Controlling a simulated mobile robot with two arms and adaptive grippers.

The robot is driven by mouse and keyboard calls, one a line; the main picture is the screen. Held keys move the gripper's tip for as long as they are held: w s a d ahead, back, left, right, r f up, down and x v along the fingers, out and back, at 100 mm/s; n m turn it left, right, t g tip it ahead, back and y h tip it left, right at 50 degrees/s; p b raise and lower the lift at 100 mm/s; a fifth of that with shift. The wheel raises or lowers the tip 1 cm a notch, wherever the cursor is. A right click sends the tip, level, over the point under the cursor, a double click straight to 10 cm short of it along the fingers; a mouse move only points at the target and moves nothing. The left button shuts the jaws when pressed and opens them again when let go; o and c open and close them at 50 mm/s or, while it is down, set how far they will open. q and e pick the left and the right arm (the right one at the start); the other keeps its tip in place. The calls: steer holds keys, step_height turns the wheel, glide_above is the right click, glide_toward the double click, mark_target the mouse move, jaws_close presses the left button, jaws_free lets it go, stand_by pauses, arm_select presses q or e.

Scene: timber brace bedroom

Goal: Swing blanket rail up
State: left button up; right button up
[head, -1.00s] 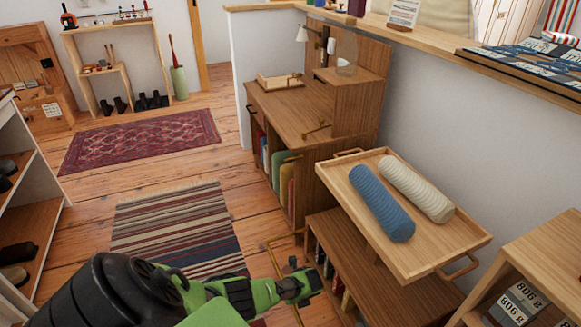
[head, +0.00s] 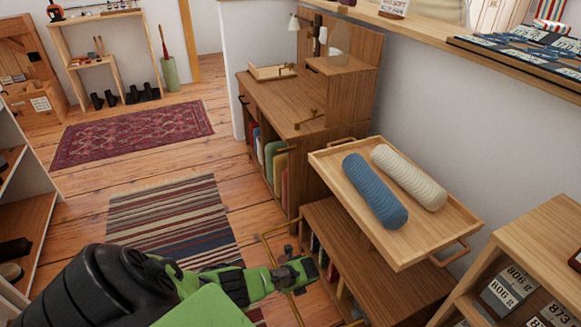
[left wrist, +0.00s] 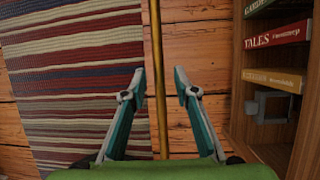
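The blanket rail is a thin brass bar (head: 279,230) on the front of the low wooden bench (head: 345,232). In the left wrist view the rail (left wrist: 158,50) runs lengthwise between the fingers of my left gripper (left wrist: 160,82). The fingers are apart, with a gap on each side of the bar. In the head view my left gripper (head: 306,272) is at the bench's front edge and hides part of the rail. My right gripper is not in view.
A wooden tray (head: 437,254) with blue and cream rolled blankets stands above the bench. A shelf with boxes (head: 515,285) is at the right. Books (left wrist: 278,35) stand close beside the rail. A striped rug (head: 165,215) lies on the floor at left.

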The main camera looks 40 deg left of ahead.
arm_select(q)
steer(key=v, duration=1.1)
steer(key=shift+d+r, duration=0.2)
steer(key=shift+r, duration=0.15)
stand_by(0.3)
